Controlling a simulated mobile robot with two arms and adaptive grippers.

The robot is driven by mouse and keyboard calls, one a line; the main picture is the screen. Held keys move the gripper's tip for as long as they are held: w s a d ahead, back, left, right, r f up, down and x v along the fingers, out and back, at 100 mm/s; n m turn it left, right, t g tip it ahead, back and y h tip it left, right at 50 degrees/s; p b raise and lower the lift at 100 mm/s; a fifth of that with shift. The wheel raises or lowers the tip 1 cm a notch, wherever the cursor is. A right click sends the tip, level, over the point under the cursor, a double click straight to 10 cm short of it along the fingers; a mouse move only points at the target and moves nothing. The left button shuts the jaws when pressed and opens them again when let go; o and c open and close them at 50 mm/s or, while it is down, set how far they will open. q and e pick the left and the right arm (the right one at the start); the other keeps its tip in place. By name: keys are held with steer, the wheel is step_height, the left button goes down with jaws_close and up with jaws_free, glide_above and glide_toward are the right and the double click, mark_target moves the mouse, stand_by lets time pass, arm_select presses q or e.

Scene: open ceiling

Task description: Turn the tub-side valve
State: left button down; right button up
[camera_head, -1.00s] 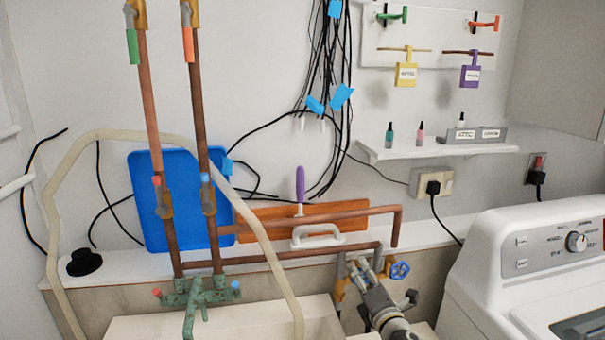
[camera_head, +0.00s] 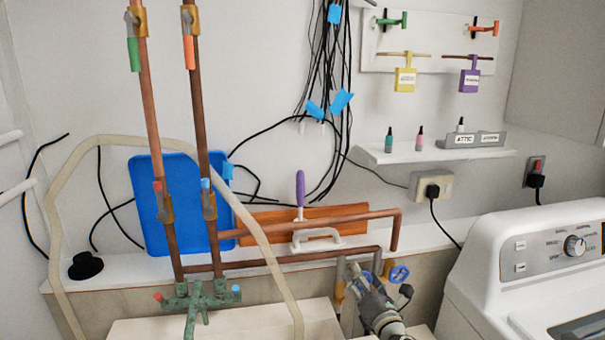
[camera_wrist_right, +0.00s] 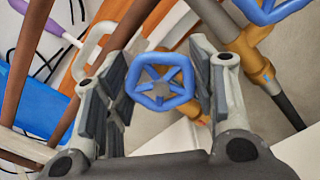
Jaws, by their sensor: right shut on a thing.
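Two small valves with blue wheels stand on brass and grey pipes behind the sink, left of the washing machine. The left wheel (camera_wrist_right: 160,88), on the tub side, is a five-spoked blue ring between my right gripper's fingers in the wrist view. My right gripper (camera_head: 358,276) is shut on this wheel, with a finger at each side of its rim. In the head view the gripper hides that wheel. The other blue wheel (camera_head: 399,274) is free, just right of the gripper; it also shows at the wrist view's top right (camera_wrist_right: 272,10). My left gripper is out of view.
The washing machine (camera_head: 500,250) stands close on the right. The tub faucet (camera_head: 198,299) and a beige hose (camera_head: 262,235) are to the left.

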steer(key=shift+f+n, duration=0.1)
steer(key=shift+n, duration=1.2)
steer(key=shift+p, duration=0.3)
steer(key=shift+n+p, duration=0.35)
steer(key=shift+n, duration=0.35)
steer(key=shift+a+n, duration=0.1)
steer(key=shift+n, duration=0.9)
steer(key=shift+n+p, duration=0.6)
steer(key=shift+p, duration=0.05)
steer(key=shift+n+p, duration=0.35)
steer(key=shift+n, duration=0.75)
